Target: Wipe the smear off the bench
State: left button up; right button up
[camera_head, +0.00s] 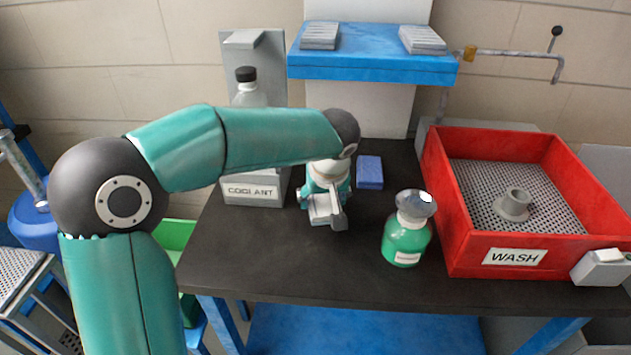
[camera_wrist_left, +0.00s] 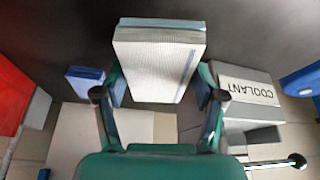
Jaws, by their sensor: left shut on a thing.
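My left gripper (camera_head: 325,196) is over the left-middle of the dark bench (camera_head: 310,268). It is shut on a pale grey cloth-like pad (camera_head: 320,212). In the left wrist view the pad (camera_wrist_left: 158,62) is a thick block with a woven face and a blue stripe, between the two fingers (camera_wrist_left: 160,92). I cannot tell whether the pad touches the bench. I see no smear on the visible bench top; the arm, gripper and pad hide part of it. My right gripper is not in view.
A blue block (camera_head: 369,173) lies just right of my gripper. A green flask (camera_head: 405,241) stands at front right, beside the red WASH tray (camera_head: 455,245). A grey COOLANT holder (camera_head: 254,191) with a bottle (camera_head: 248,91) stands left. A blue shelf (camera_head: 375,66) hangs behind. The front left is clear.

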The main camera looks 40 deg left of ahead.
pick_arm(q)
jog(key=shift+r+p, duration=0.65)
jog(key=shift+r, duration=0.65)
